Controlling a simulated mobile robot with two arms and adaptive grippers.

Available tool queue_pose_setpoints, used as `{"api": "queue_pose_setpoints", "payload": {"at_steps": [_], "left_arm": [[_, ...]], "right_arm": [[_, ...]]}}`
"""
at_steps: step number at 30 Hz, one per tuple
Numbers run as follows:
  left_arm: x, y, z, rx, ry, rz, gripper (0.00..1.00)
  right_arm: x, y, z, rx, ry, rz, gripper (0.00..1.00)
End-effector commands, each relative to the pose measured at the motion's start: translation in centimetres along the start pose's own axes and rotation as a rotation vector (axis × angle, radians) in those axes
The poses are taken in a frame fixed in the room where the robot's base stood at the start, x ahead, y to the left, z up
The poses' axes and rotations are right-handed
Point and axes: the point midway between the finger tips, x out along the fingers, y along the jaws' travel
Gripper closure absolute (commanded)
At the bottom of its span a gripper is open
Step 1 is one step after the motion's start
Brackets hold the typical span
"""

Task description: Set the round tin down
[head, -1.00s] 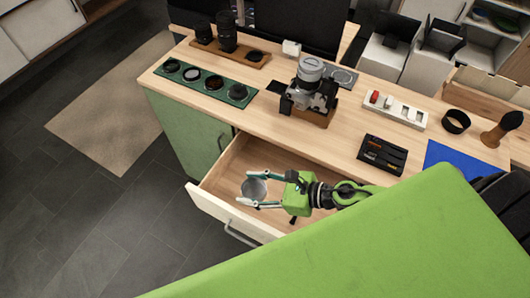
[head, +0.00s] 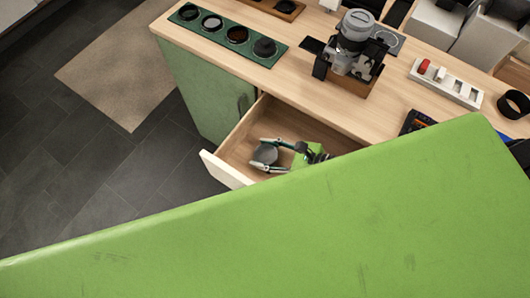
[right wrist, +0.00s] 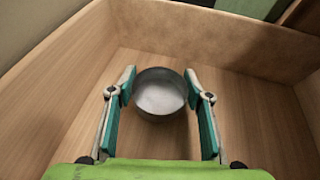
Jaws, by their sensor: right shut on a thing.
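The round tin (head: 267,154) is a small grey metal cup inside the open drawer (head: 229,169). My right gripper (head: 260,153) reaches into the drawer, with its fingers shut on the tin from two sides. In the right wrist view the tin (right wrist: 160,97) sits between the two teal-padded fingertips, its open top facing up. It appears low, close to the wooden drawer floor (right wrist: 250,115); I cannot tell whether it touches. My left gripper is not in view.
Drawer walls (right wrist: 215,38) stand around the gripper, with bare floor beside the tin. On the worktop above are a camera on a stand (head: 354,52), a green tray of lens filters (head: 226,34) and a white tray (head: 445,83).

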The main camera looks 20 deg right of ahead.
Motion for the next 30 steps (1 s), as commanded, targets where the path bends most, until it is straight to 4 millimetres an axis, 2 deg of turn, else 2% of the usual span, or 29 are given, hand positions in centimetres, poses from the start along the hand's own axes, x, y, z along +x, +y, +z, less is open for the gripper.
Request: {"api": "queue_pose_setpoints", "payload": {"at_steps": [2, 13, 14, 15, 16, 25, 29, 30], "left_arm": [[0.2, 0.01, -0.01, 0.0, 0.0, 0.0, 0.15], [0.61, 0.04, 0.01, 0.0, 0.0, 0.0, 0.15], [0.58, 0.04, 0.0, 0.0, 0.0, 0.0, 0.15], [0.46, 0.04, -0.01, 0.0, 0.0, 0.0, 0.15], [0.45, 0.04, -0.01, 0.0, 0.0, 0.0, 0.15], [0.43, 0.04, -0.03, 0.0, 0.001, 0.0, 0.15], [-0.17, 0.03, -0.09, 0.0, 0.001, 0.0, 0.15], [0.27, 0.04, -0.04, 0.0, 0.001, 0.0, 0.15]], "right_arm": [[0.27, 0.01, -0.59, 0.003, -0.001, 0.0, 0.75], [0.43, 0.01, -0.99, 0.0, -0.001, 0.0, 0.75], [0.41, 0.01, -0.97, 0.0, -0.001, 0.0, 0.51], [0.37, 0.0, -0.86, 0.0, -0.001, 0.0, 0.41], [0.36, 0.0, -0.86, 0.0, -0.001, 0.0, 0.37], [0.35, 0.01, -0.84, 0.0, -0.001, 0.0, 0.37], [0.13, 0.0, -0.31, 0.0, -0.001, 0.0, 0.37], [-0.29, 0.02, -0.78, 0.001, 0.002, 0.0, 0.37]]}}
